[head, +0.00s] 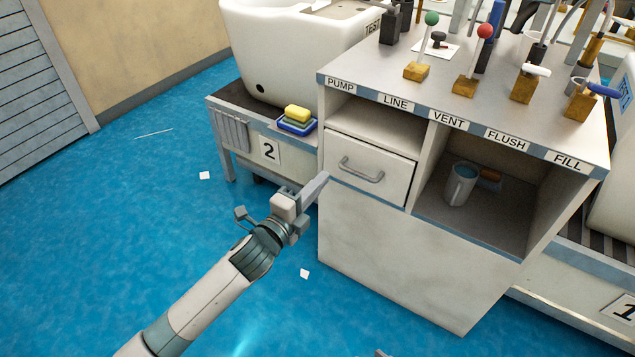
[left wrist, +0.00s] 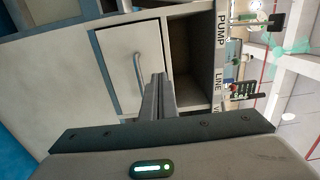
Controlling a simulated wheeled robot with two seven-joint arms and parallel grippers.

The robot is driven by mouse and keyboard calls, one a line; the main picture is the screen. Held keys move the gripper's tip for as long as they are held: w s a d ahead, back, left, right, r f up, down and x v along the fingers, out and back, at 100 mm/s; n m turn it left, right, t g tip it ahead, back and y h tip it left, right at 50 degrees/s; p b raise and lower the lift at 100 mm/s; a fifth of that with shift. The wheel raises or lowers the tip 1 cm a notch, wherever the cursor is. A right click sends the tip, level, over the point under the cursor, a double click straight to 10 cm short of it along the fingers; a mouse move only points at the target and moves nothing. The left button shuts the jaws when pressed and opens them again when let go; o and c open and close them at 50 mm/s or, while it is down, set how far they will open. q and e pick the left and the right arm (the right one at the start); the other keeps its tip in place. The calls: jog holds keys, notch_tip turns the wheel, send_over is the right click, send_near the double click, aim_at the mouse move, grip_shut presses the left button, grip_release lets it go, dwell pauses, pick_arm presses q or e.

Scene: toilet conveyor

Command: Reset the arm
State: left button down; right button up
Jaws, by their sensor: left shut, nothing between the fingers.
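My left gripper (head: 318,187) is shut and empty, in front of the left side of the console, apart from what I can judge of the drawer. In the left wrist view its closed fingers (left wrist: 158,95) point toward the cabinet front. The console (head: 400,255) has a closed drawer (head: 366,165) with a curved metal handle; the handle (left wrist: 139,70) also shows in the left wrist view, beside the fingers. My right gripper is not in view.
Levers with green (head: 432,18) and red (head: 485,31) knobs stand on the console top. A mug (head: 461,184) sits in the open right compartment. A blue tray with sponges (head: 297,117) rests on the conveyor edge near a white toilet (head: 290,50). Blue floor at left is mostly clear.

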pick_arm(q)
jog(key=shift+s+a, duration=0.1)
jog(key=shift+s, duration=0.05)
dwell(0.5)
